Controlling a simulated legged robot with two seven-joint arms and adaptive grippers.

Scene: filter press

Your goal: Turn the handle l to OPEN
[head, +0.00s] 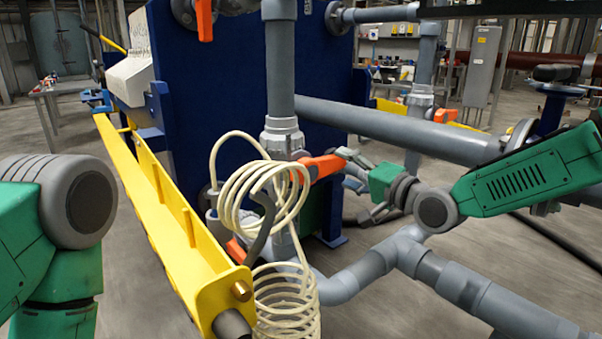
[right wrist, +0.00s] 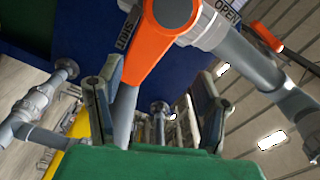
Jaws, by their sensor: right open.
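The orange handle (head: 322,166) sits on the grey valve (head: 282,138) of the vertical pipe and points right, toward my right gripper. In the right wrist view the handle (right wrist: 160,45) lies beside the SHUT label (right wrist: 128,27), and the OPEN label (right wrist: 229,9) is at the upper right. My right gripper (head: 357,185) is open, with its fingers around the handle's end region. In the right wrist view the handle's lower end shows nearer the left finger of the gripper (right wrist: 155,105); I cannot tell whether they touch. My left gripper is out of view.
A coiled cream hose (head: 262,195) hangs left of the handle. A yellow beam (head: 175,235) runs along the blue press (head: 210,90). Grey pipes (head: 400,132) cross behind and below my right arm. Another orange handle (head: 204,20) is higher up.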

